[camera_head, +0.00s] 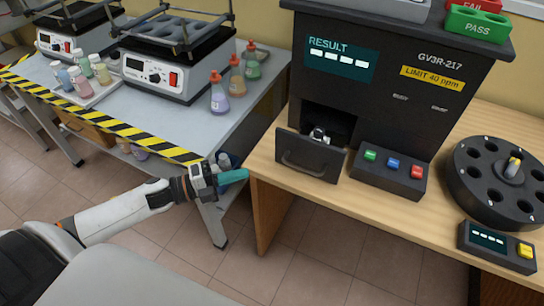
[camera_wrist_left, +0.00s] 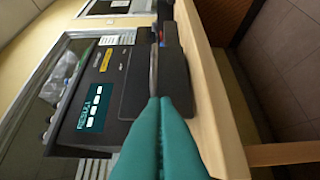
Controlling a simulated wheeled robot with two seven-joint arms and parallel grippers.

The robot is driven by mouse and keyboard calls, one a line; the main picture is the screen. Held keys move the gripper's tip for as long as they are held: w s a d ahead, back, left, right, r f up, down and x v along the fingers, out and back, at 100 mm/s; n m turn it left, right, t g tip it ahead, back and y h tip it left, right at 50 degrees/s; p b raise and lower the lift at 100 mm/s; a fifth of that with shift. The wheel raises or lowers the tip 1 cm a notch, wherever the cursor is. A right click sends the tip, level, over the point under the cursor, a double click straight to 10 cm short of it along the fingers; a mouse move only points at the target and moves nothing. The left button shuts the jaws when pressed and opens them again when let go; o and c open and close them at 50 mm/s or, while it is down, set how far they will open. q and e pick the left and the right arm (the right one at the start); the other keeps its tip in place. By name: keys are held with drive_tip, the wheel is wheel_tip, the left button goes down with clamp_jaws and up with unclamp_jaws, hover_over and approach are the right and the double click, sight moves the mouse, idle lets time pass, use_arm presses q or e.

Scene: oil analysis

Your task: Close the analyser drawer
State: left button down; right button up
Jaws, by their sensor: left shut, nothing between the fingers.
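The black analyser (camera_head: 390,75) stands on the wooden bench, with a lit RESULT display. Its drawer (camera_head: 311,158) is pulled out at the lower left of its front, with a dark opening behind it. A small vial-like item with a pale top (camera_head: 319,135) sits in the drawer. My left gripper (camera_head: 240,176), with teal fingers, is shut and empty, left of the drawer front and apart from it in the head view. In the left wrist view the shut fingertips (camera_wrist_left: 160,100) point toward the drawer front (camera_wrist_left: 172,82) and its handle; contact cannot be told. My right gripper is not in view.
A button box (camera_head: 390,172) with green, blue and red buttons sits right of the drawer. A black carousel (camera_head: 500,180) and a small display unit (camera_head: 495,247) stand further right. A grey table (camera_head: 170,125) with shakers and bottles is at left.

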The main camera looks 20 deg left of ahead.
sight(290, 154)
use_arm(q)
drive_tip(key=w+d, duration=0.1)
drive_tip(key=w, duration=0.1)
drive_tip(key=w+d, duration=0.2)
drive_tip(key=w, duration=0.1)
drive_tip(key=w+d, duration=0.2)
drive_tip(key=shift+w+p, duration=0.35)
drive_tip(key=shift+w, duration=0.5)
